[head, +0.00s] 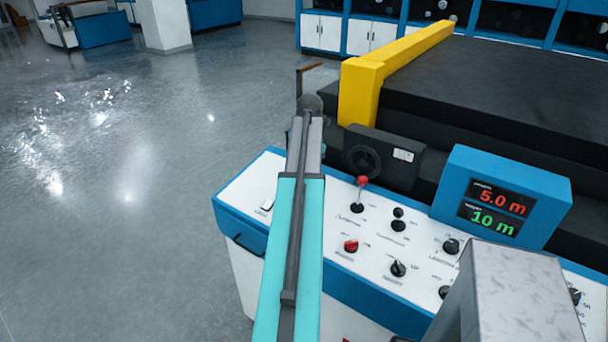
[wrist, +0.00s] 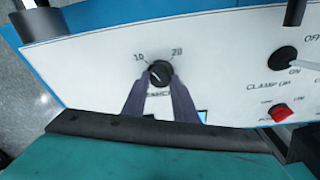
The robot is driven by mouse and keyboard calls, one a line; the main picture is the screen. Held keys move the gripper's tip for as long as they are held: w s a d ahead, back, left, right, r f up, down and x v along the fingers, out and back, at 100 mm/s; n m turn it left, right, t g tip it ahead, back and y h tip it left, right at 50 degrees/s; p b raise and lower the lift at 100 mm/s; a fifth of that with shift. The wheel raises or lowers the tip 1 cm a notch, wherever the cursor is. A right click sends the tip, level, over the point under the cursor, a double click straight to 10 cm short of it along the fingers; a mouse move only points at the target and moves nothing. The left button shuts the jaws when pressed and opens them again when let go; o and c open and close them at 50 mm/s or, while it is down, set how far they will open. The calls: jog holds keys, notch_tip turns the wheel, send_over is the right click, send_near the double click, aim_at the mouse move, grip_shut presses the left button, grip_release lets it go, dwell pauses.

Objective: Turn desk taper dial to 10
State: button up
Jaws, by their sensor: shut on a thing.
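A small black dial (wrist: 159,69) is on the white panel in the wrist view, with the number 10 printed at its upper left and 20 at its upper right. The two dark fingers of my gripper (wrist: 160,79) reach up from below and are shut on the dial from its left and right sides. The fingers hide part of the label under the dial. The dial's pointer is too small to read surely. In the head view my gripper and this dial cannot be made out.
A red switch (wrist: 279,112) and a black knob (wrist: 284,60) are to the right of my gripper. In the head view the console (head: 262,180) carries several knobs and a red-topped lever (head: 361,186). A blue display box (head: 545,200) reads 5.0 m and 10 m. Open floor lies left.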

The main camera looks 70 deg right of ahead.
jog(key=shift+s+d+r+n+g, duration=0.1)
jog(key=shift+n+g, duration=0.1)
jog(key=shift+n, duration=0.6)
jog(key=shift+s+d+n+g, duration=0.1)
jog(key=shift+n+g, duration=0.1)
jog(key=shift+n, duration=0.6)
jog(key=o, duration=1.1)
jog(key=shift+a, duration=0.1)
jog(key=shift+c, duration=0.2)
jog(key=shift+w, duration=0.1)
notch_tip(320, 180, up, 14)
jog(key=b, duration=0.2)
jog(key=shift+d+b, duration=0.3)
jog(key=shift+b, duration=0.05)
